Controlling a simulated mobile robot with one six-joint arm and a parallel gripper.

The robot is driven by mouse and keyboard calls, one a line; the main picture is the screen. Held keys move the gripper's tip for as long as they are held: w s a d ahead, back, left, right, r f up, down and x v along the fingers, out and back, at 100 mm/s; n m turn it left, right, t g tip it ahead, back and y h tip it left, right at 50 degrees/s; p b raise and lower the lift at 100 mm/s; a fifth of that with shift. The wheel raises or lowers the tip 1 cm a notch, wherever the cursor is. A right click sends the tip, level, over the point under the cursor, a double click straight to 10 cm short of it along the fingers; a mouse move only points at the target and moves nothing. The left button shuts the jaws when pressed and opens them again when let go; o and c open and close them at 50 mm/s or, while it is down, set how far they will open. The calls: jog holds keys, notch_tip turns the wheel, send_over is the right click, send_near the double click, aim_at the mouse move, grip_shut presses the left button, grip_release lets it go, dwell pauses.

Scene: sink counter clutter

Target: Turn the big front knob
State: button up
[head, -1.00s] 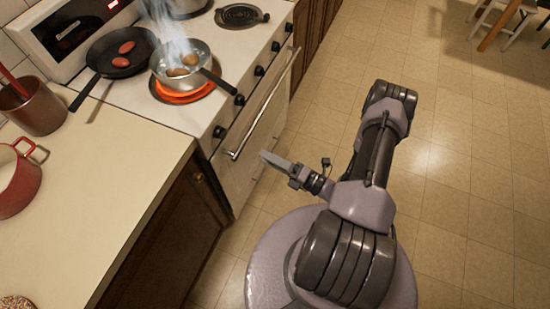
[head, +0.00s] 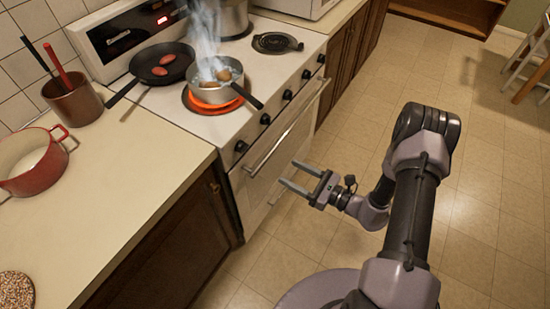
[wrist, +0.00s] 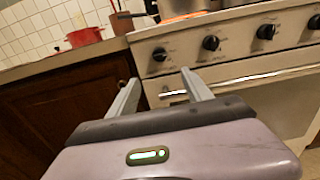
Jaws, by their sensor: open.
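Several black knobs line the stove's (head: 275,140) front panel. The leftmost is in the head view (head: 240,146) and the wrist view (wrist: 160,54); others sit to its right, such as the second (head: 265,119) and third (head: 287,95). I cannot tell which one is the big one. My gripper (head: 290,173) is open and empty, in front of the oven door and below the knobs, apart from them. In the wrist view its two fingers (wrist: 159,76) point toward the stove front, below the leftmost knob.
The oven handle (head: 282,138) runs below the knobs. A steaming pan (head: 228,91) sits on a glowing burner, its handle reaching over the front edge. A dark frying pan (head: 182,74) is behind it. The counter (head: 130,190) holds a red pot (head: 40,178).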

jog(key=b+x, duration=0.3)
jog(key=x, duration=1.3)
jog(key=shift+f, duration=0.1)
jog(key=shift+w+a, duration=0.35)
jog(key=shift+a, duration=0.15)
jog(key=shift+c, duration=0.2)
grip_shut()
jog(key=shift+n+b, duration=0.5)
jog(key=shift+b, duration=0.1)
jog(key=shift+o, duration=0.2)
grip_release()
jog(key=p+v, duration=0.4)
jog(key=v, duration=1.3)
jog(key=shift+d, duration=0.25)
